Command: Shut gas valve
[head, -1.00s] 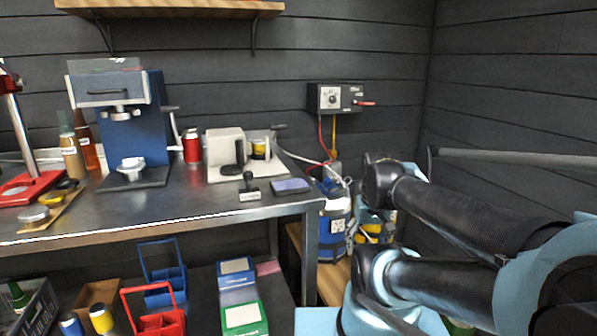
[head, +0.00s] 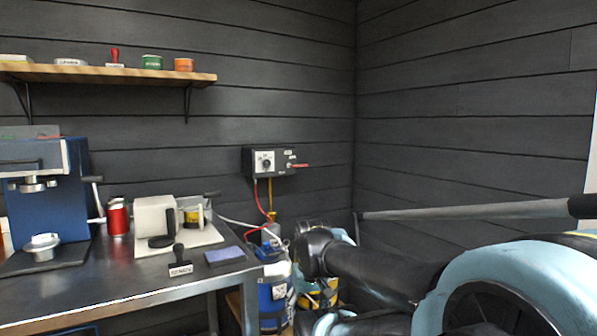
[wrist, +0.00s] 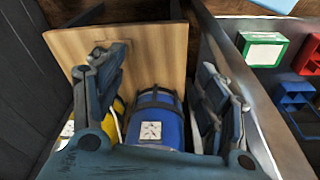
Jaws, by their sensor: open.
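A dark control box (head: 275,161) with a dial is mounted on the back wall, and a red lever (head: 299,166) sticks out to its right. A red hose and a yellow hose (head: 270,196) run down from it. Below stand a blue cylinder (head: 272,297) and a yellow one (head: 318,296), partly behind my arm. In the wrist view, my gripper (wrist: 160,82) is open and empty, its fingers spread above the blue cylinder (wrist: 158,120). The yellow cylinder (wrist: 108,126) is partly hidden by the left finger. I cannot make out a valve on either cylinder.
A metal workbench (head: 110,290) stands left of the cylinders, carrying a blue press, a red can (head: 118,219) and a white stand. A shelf (head: 120,75) hangs above. The right wall is bare.

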